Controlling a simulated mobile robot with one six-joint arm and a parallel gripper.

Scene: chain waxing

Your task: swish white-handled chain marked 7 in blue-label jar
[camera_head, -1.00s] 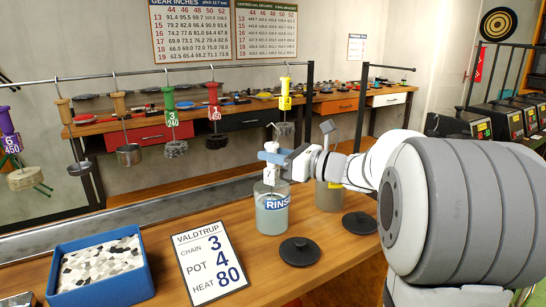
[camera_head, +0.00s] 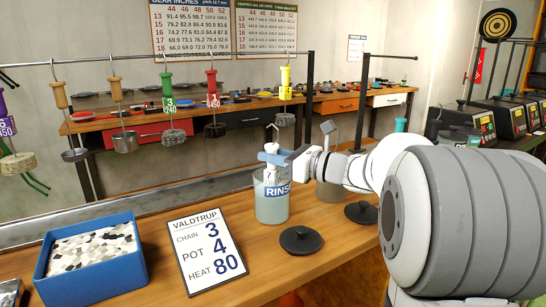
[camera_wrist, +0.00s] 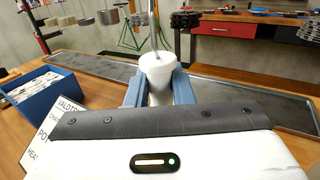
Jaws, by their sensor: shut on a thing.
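My gripper (camera_head: 272,157) is shut on a white handle (camera_wrist: 156,67), seen between the blue fingers in the wrist view. In the head view the handle (camera_head: 270,170) bears a 7 and stands upright at the mouth of the rinse jar (camera_head: 272,208), its lower part in the jar. The jar is clear with a blue label reading RINSE and holds cloudy liquid. The chain under the handle is hidden; I cannot make it out in the liquid. A metal hook rises from the handle's top.
A second jar (camera_head: 328,194) stands just right, partly behind my arm. Dark round lids (camera_head: 301,241) lie in front. A blue box (camera_head: 92,285) and a printed card (camera_head: 207,250) stand to the left. Other handles hang from the rail (camera_head: 130,73) behind.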

